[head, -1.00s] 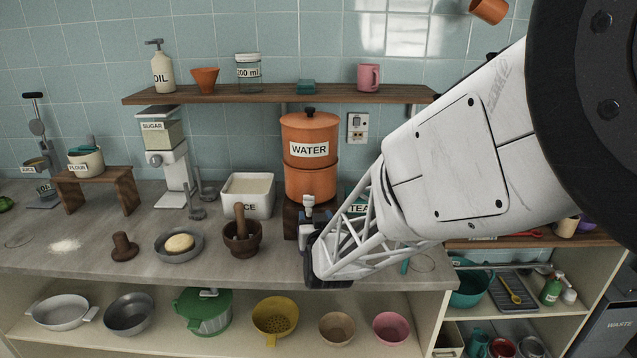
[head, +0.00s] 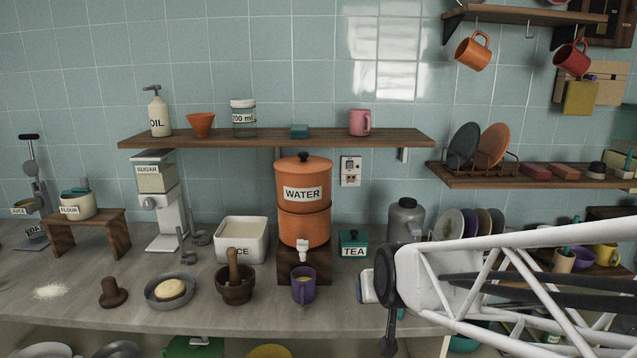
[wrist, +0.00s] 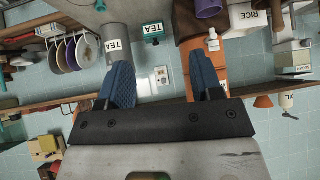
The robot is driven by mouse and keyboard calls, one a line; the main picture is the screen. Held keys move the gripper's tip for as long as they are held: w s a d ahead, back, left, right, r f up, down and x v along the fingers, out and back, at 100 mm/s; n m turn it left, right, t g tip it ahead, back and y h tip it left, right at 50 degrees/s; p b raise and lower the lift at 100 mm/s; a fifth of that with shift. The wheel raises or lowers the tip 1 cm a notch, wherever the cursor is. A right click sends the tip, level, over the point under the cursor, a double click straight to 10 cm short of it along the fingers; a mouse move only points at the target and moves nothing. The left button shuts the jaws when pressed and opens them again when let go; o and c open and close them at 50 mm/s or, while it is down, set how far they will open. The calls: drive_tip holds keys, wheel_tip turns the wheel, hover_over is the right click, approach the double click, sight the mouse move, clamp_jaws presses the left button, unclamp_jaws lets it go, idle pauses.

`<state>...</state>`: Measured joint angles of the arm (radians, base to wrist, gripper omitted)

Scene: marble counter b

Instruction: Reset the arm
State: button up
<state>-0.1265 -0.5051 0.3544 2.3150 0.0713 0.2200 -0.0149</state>
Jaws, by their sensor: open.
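My gripper (head: 375,288) is at the right of the counter in the head view, apart from everything on it. In the wrist view my gripper (wrist: 165,85) shows two blue fingers spread wide with nothing between them. A purple mug (head: 303,285) with something pale in it stands on the counter under the spout of the orange water dispenser (head: 303,205). The purple mug (wrist: 208,8) also shows at the top edge of the wrist view, which is upside down.
Several things stand near my gripper: the teal tea tin (head: 353,243), a grey canister (head: 405,218) and a rack of plates. A mortar (head: 235,280) and a rice tub (head: 242,238) stand further left. A wall shelf (head: 280,138) runs above; mugs hang at upper right.

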drive_tip(key=s+d+g, duration=0.3)
drive_tip(key=s, duration=0.7)
drive_tip(key=s+d+r+m+g+h, duration=0.1)
drive_tip(key=s+d+g, duration=0.2)
drive_tip(key=s, duration=0.7)
drive_tip(key=shift+d+r, duration=0.25)
drive_tip(key=shift+d, duration=0.25)
